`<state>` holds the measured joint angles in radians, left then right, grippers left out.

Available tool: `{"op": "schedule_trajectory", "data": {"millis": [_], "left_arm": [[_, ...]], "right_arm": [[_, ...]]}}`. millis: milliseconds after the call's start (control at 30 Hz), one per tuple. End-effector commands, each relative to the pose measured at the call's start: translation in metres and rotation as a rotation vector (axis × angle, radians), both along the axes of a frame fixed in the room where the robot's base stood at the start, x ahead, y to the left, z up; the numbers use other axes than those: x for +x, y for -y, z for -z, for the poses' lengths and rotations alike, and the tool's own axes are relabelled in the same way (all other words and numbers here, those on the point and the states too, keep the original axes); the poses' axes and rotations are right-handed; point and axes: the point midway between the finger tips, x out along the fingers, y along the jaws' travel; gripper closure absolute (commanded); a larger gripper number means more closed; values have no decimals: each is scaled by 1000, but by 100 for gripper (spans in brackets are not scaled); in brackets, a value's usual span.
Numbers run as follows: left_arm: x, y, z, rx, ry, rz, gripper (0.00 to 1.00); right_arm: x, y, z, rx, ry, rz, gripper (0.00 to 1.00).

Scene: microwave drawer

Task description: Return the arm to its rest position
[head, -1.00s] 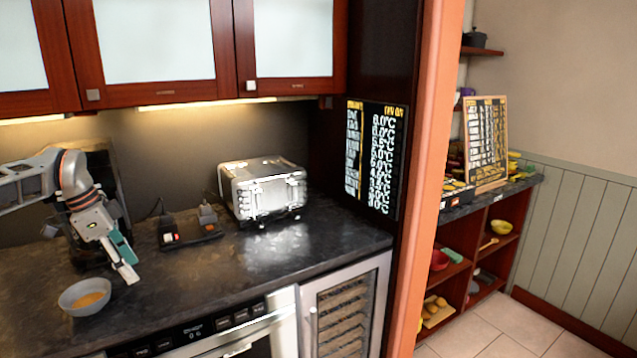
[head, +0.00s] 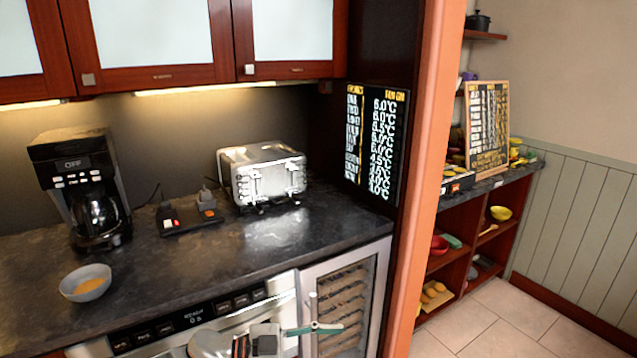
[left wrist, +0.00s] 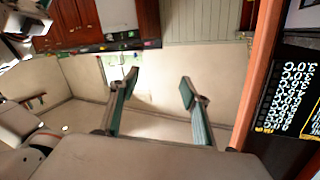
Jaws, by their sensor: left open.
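My left gripper (head: 318,328) shows at the bottom of the head view, in front of the oven and below the counter's front edge. It points to the right and holds nothing. In the left wrist view its two green-padded fingers (left wrist: 160,82) stand wide apart with nothing between them. My right gripper is in neither view.
A grey bowl with orange contents (head: 86,283) stands on the dark counter (head: 230,262) before a coffee maker (head: 90,190). A toaster (head: 263,175) stands further right. An orange-brown post (head: 425,190) rises right of the counter. The tiled floor (head: 480,328) beyond is clear.

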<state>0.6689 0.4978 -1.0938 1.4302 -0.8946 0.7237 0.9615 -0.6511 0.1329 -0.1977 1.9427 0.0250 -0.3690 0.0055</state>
Motion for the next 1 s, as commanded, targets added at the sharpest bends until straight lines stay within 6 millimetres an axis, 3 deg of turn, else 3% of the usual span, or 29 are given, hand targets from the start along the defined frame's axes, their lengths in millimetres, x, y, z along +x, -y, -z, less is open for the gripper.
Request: {"op": "schedule_trajectory", "data": {"millis": [167,367,533,667,800,1000], "left_arm": [[-14,14,-1,-170,-3,-195,53],[-16,-11,17,-244,-47,-478,53],[-27,-57,58,-210,-125,-728,53],[-49,-102,102,-125,-206,-905,53],[-91,-155,155,13,-310,-1063,53],[-159,-214,210,206,-436,-1188,53]], "right_arm": [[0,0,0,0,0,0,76],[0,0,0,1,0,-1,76],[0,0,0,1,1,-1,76],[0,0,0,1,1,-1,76],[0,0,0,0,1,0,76],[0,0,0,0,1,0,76]]}}
